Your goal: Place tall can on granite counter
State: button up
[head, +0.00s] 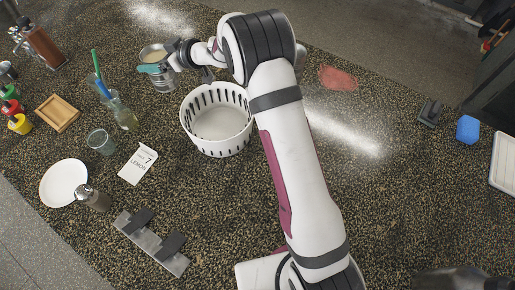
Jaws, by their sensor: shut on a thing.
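A grey metal can (163,82) with a pale top stands upright near the back edge of the counter, at the upper left of the head view. My gripper (158,68) reaches it from the right and is shut on it, with a teal fingertip showing across the can's near side. The far side of the grip is hidden by the can and my wrist. I cannot tell whether the can's base touches the counter. The granite counter (225,205) is dark and speckled and fills most of the view.
A white slotted basket (217,145) stands just right of and nearer than the can. The counter's middle front is clear.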

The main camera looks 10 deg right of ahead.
aim_at(161, 89)
jog(key=shift+s+a+r+n+g+y, duration=0.1)
jog(key=shift+s+a+n+g+y, duration=0.25)
jog(key=shift+s+a, duration=0.5)
notch_tip(161, 89, down, 10)
jog(key=shift+w+f, duration=0.1)
jog(key=shift+w, duration=0.05)
jog(key=o, duration=1.6)
jog(key=shift+f, duration=0.15)
jog(key=shift+c, duration=0.2)
